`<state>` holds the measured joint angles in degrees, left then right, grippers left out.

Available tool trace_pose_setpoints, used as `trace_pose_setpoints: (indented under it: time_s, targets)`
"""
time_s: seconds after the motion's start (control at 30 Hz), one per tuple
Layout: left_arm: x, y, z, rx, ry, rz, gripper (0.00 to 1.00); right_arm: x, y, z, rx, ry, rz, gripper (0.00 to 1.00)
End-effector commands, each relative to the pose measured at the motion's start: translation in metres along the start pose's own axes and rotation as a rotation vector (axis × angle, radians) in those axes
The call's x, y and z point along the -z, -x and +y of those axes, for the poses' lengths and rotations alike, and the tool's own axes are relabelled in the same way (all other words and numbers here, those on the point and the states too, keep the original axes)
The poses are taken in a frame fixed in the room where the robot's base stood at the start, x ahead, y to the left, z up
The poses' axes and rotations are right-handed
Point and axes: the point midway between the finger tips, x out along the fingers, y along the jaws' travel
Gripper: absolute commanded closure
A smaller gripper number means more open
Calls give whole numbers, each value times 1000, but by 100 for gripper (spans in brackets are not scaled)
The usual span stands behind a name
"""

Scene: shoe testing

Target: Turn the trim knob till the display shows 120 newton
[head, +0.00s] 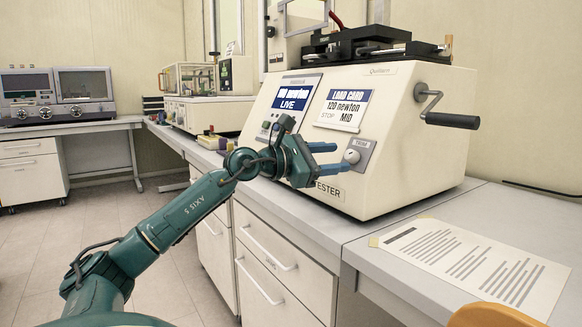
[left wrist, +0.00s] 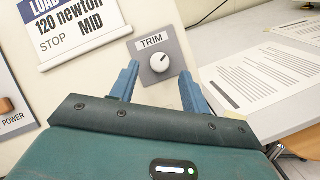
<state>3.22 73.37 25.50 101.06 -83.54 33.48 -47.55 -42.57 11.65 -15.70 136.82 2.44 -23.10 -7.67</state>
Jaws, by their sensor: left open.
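The tester (head: 395,150) is a cream sloped machine on the bench. The blue display (head: 294,98) reads LIVE with a newton figure that looks like 110, too small to be sure. The load card (head: 343,106) reads 120 newton, STOP MID. My left gripper (head: 334,158) is open in front of the knob, its blue fingers on either side of it, nothing held. My right gripper is out of view.
A crank handle (head: 450,119) sticks out of the tester's right side. A printed sheet (head: 470,262) lies on the bench at the right, by an orange chair back (head: 492,315). Other instruments stand further back along the bench.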

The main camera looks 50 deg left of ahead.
Motion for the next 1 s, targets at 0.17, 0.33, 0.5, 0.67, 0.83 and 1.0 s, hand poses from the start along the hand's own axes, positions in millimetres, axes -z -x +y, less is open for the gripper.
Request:
trace_pose_setpoints:
  time_s: [0.17, 0.33, 0.5, 0.67, 0.83, 1.0]
  targets:
    - [3, 26, -1, -2, 3, -2, 53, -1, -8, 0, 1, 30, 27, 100]
    - [2, 58, 0, -4, 2, -1, 53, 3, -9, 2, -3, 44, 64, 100]
    - [1, 87, 0, -3, 1, 0, 53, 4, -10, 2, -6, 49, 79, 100]
    - [0, 102, 0, -1, 0, 0, 53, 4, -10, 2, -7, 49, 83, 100]
    - [0, 107, 0, 0, -1, 1, 53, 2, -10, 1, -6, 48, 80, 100]
    - [0, 107, 0, 0, -1, 1, 53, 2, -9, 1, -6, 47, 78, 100]
